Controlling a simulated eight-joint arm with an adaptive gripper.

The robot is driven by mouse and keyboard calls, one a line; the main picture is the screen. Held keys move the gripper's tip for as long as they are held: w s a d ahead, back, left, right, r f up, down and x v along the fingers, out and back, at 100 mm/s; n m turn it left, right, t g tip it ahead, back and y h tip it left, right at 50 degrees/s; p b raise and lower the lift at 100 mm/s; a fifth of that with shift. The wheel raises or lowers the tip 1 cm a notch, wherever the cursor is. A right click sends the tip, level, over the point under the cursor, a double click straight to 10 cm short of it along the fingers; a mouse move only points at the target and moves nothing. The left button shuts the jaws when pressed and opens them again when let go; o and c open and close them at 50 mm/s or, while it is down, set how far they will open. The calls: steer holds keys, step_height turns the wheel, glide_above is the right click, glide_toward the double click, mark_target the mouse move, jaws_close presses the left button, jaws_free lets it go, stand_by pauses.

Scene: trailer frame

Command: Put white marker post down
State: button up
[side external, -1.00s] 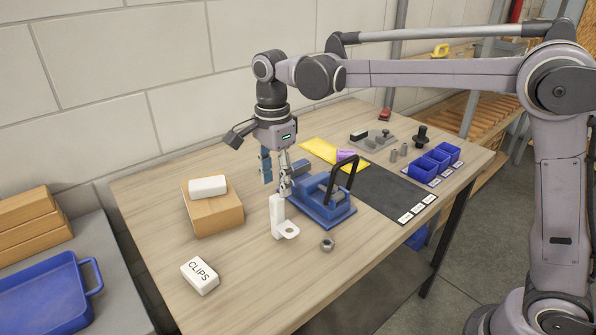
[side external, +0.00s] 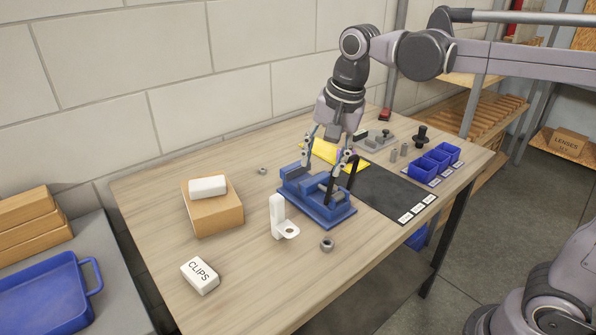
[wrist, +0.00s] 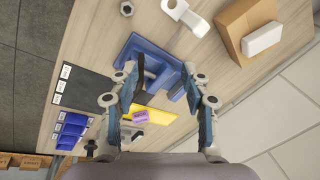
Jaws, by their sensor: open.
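The white marker post (side external: 278,216) stands upright on the wooden table, with its flat ringed foot toward the right. It is left of the blue clamp fixture (side external: 318,203) and apart from it. In the wrist view the post (wrist: 187,14) shows at the top edge. My gripper (side external: 325,170) is open, with its fingers spread over the back of the blue fixture, well away from the post. In the wrist view nothing is held between the fingers (wrist: 160,85). Whether the fingers touch the fixture cannot be told.
A cardboard box (side external: 214,214) with a white block (side external: 208,186) on top stands left. A CLIPS block (side external: 200,275) lies in front. Metal nuts (side external: 327,244) lie near the fixture. A dark mat (side external: 392,192), yellow sheet (side external: 322,151) and blue bins (side external: 437,162) are right.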

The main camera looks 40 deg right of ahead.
steer(key=s+d+f+n+t, duration=0.4)
steer(key=s+d+f+n, duration=0.2)
steer(key=s+f+n, duration=0.3)
steer(key=s+n, duration=0.1)
steer(key=s, duration=0.1)
steer(key=shift+s+d+n, duration=0.3)
steer(key=shift+n, duration=0.1)
